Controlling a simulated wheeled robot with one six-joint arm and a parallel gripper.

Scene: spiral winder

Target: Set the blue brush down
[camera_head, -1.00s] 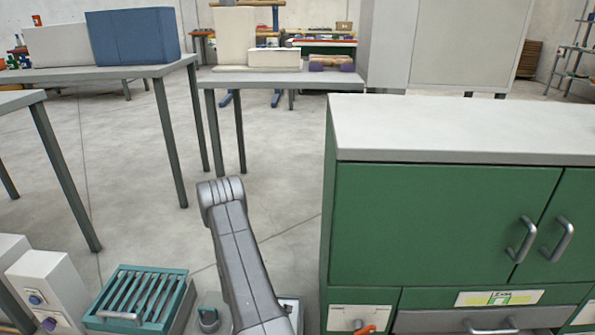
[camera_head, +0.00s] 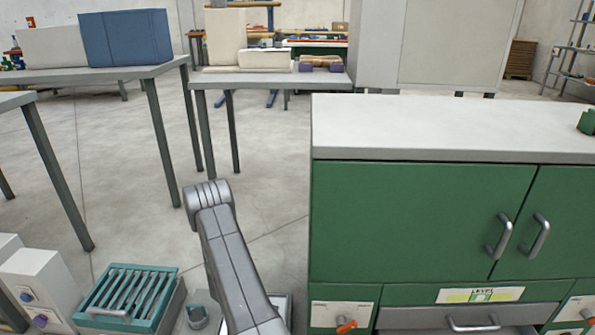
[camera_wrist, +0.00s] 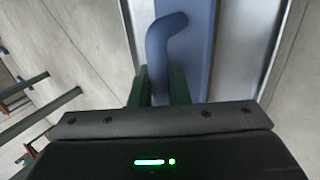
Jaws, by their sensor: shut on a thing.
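In the wrist view my gripper (camera_wrist: 160,85) has its dark green fingers on either side of a smooth blue bent rod, which looks like the handle of the blue brush (camera_wrist: 159,45). The fingers are shut on it, and its upper end bends to the right. No bristles can be made out. Behind it is a flat blue surface (camera_wrist: 198,55) between pale metal edges; whether it belongs to the brush I cannot tell. In the head view only my grey arm shows; neither gripper nor brush can be seen there.
Tables stand at the back, one with a blue box (camera_head: 125,38). A teal slatted box (camera_head: 128,298) is at lower left.

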